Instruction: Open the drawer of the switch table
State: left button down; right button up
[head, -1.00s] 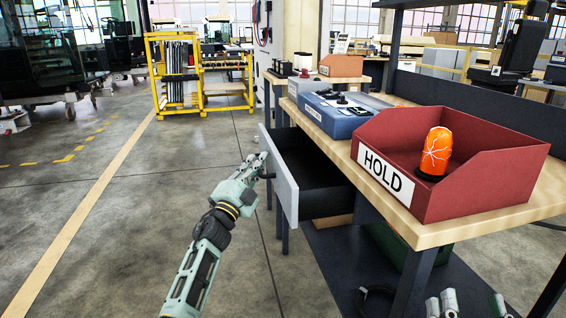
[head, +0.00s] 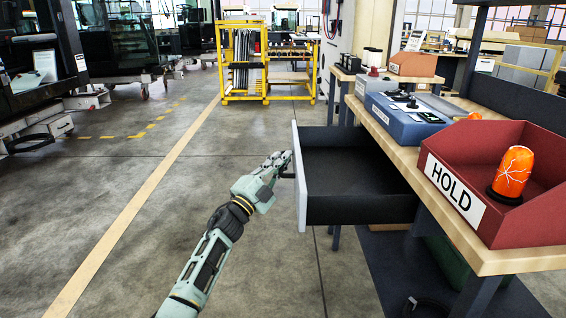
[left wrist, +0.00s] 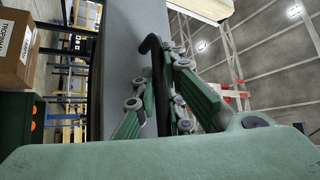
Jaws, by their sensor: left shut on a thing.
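The drawer (head: 299,178) of the switch table (head: 406,158) stands well out from under the tabletop, with a light grey front and a dark inside that looks empty. My left gripper (head: 283,162) is at the outer face of the drawer front. In the left wrist view its fingers (left wrist: 160,88) are shut on the dark drawer handle (left wrist: 154,45), against the grey drawer front (left wrist: 125,60). My right gripper is not in the head view now.
On the tabletop stand a red HOLD bin (head: 460,190) with an orange beacon (head: 513,172) in it, and a blue-grey switch box (head: 402,118). A yellow rack (head: 265,62) stands farther back. The floor left of the drawer is clear.

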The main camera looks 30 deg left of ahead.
pick_arm(q)
jog(key=c, duration=2.1)
grip_release()
jog(key=shift+s+f, duration=0.1)
jog(key=v, duration=1.2)
jog(key=shift+d, duration=0.1)
